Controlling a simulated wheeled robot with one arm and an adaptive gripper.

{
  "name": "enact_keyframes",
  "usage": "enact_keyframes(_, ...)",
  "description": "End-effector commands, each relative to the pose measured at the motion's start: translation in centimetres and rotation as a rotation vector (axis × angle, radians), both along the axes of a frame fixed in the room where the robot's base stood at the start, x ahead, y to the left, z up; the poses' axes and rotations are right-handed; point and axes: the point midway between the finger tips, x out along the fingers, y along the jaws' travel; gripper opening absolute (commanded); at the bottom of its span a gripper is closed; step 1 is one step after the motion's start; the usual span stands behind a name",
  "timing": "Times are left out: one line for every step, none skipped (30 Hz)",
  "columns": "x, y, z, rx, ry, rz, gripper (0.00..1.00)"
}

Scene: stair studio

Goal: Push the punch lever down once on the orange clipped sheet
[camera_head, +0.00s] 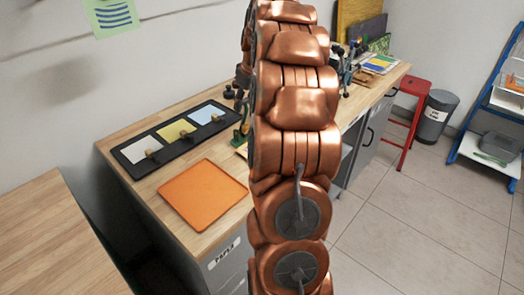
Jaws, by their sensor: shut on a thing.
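A flat orange square (203,194) lies on the wooden bench top; no clip shows on it. My copper arm crosses the middle of the view and hides much of the bench. My gripper (242,108) shows only in part, small and dark, at the arm's left edge. It is shut on a green and dark thing (240,137) close to the bench top, right of the board. I cannot make out a punch lever.
Small dark items (229,92) stand behind the board. Tools and papers (380,63) lie at the bench's far end. A red stool (414,112), a grey bin (436,115) and a blue rack (490,115) stand right. The floor right of my arm is clear.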

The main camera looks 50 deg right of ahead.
Motion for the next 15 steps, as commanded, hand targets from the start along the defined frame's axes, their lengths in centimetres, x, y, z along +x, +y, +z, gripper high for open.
enact_keyframes(0.0, 0.0, 0.0, 0.001, 0.000, 0.000, 0.28)
enact_keyframes(0.0, 0.0, 0.0, 0.001, 0.000, 0.000, 0.28)
enact_keyframes(0.0, 0.0, 0.0, 0.001, 0.000, 0.000, 0.28)
enact_keyframes(-0.1, 0.0, -0.1, 0.001, 0.000, 0.000, 0.28)
enact_keyframes(-0.1, 0.0, -0.1, 0.001, 0.000, 0.000, 0.28)
enact_keyframes(-0.3, 0.0, -0.2, 0.001, 0.001, 0.000, 0.28)
enact_keyframes(-0.4, 0.0, -0.2, 0.001, 0.001, 0.000, 0.28)
enact_keyframes(-0.5, 0.1, -0.3, 0.001, 0.001, 0.000, 0.28)
enact_keyframes(-0.7, 0.1, -0.4, 0.001, 0.001, -0.001, 0.28)
enact_keyframes(-0.8, 0.1, -0.4, 0.001, 0.001, -0.001, 0.28)
enact_keyframes(-1.0, 0.1, -0.5, 0.001, 0.001, -0.001, 0.28)
enact_keyframes(-1.2, 0.1, -0.6, 0.002, 0.001, 0.000, 0.28)
enact_keyframes(-1.4, 0.1, -0.6, 0.002, 0.001, 0.000, 0.28)
enact_keyframes(-1.6, 0.1, -0.7, 0.002, 0.001, 0.000, 0.28)
enact_keyframes(-1.8, 0.1, -0.7, 0.002, 0.001, 0.000, 0.28)
